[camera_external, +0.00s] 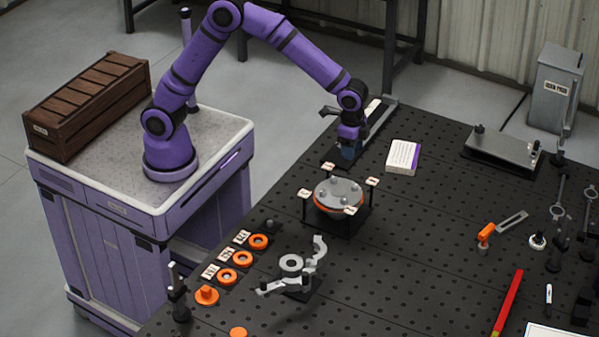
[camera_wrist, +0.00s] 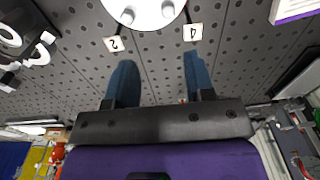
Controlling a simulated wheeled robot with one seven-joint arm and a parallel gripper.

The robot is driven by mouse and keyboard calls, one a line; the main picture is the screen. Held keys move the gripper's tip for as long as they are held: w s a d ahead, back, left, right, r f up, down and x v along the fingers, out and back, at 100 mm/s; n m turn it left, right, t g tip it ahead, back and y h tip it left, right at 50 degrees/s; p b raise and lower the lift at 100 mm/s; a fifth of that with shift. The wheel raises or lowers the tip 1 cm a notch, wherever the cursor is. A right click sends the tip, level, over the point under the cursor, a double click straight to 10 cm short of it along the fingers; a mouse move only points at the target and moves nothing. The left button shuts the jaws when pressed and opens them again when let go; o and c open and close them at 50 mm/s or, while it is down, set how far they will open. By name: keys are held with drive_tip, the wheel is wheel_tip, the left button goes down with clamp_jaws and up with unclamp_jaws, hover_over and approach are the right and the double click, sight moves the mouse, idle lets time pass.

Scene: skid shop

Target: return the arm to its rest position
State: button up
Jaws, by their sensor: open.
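My purple arm stands on the lilac cart (camera_external: 120,190) and reaches up, over and down to the right above the perforated black table (camera_external: 400,240). My gripper (camera_external: 348,152) points down just behind the round grey plate fixture (camera_external: 339,191). In the wrist view its two blue fingers are apart with nothing between them (camera_wrist: 160,70). The round plate also shows at the top edge of that view (camera_wrist: 145,15), beyond the fingertips, with tags marked 2 and 4 beside it. I cannot tell the exact height of the fingertips above the table.
A white and purple box (camera_external: 403,157) lies right of my gripper. Orange rings (camera_external: 243,258) and a grey clamp-like part (camera_external: 295,268) lie in front of the fixture. A wooden crate (camera_external: 87,105) stands on the cart behind my arm base. A grey box (camera_external: 556,87) stands at back right.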

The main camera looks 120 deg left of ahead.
drive_tip(key=s+d+r+t, duration=0.1)
drive_tip(key=s+d+r, duration=0.3)
drive_tip(key=s+r, duration=0.45)
drive_tip(key=s+d+r+t, duration=0.1)
drive_tip(key=s+d+r, duration=0.3)
drive_tip(key=s+r, duration=0.4)
drive_tip(key=s+d+t, duration=0.1)
drive_tip(key=s+d, duration=0.1)
drive_tip(key=s, duration=0.9)
drive_tip(key=s+d+t, duration=0.1)
drive_tip(key=s+d, duration=0.1)
drive_tip(key=s, duration=1)
drive_tip(key=shift+s+f+t, duration=0.15)
drive_tip(key=shift+f+t, duration=0.25)
